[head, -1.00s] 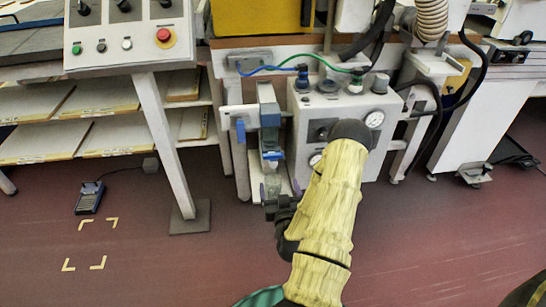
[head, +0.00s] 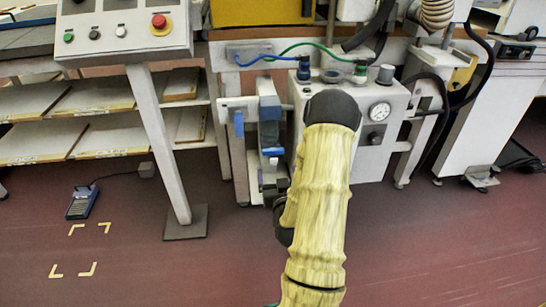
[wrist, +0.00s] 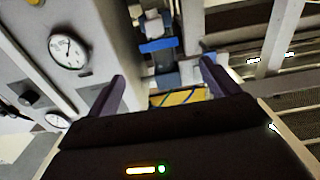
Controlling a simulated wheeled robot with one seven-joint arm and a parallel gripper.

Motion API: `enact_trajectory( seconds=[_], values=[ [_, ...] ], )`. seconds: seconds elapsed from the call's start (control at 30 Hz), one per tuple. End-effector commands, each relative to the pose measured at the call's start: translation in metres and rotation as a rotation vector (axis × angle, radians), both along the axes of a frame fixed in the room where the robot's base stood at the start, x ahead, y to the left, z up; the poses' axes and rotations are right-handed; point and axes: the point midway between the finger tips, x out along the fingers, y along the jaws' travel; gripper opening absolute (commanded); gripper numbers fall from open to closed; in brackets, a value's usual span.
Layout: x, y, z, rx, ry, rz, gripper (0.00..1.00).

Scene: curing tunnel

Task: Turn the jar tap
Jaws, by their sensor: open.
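A narrow grey filter unit with blue parts (head: 268,115) hangs upright on the bench's front in the head view, left of the grey gauge box. A blue lever-like piece (head: 238,124) is on its left. In the wrist view the unit's blue bar (wrist: 158,45) shows beyond and between my fingers. I cannot make out clearly which part is the jar tap; the unit's lower end is partly hidden by my arm. My gripper (wrist: 162,84) is open, with its two purple fingers apart and nothing seen held between them. In the head view my arm mostly hides it.
The grey box with dial gauges (head: 379,111) stands close right of the unit; in the wrist view a gauge (wrist: 68,52) is left of my fingers. A control panel (head: 125,28) on a leg stands at left.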

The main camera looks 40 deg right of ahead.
Motion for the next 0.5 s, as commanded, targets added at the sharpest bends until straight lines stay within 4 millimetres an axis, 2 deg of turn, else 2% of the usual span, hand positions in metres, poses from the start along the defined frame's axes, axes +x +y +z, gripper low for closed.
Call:
enact_trajectory(
  seconds=[0.27, 0.5],
  values=[
    [0.003, -0.001, -0.003, 0.003, -0.009, -0.008, 0.87],
    [0.037, -0.023, 0.004, 0.006, -0.009, -0.010, 0.87]
  ],
)
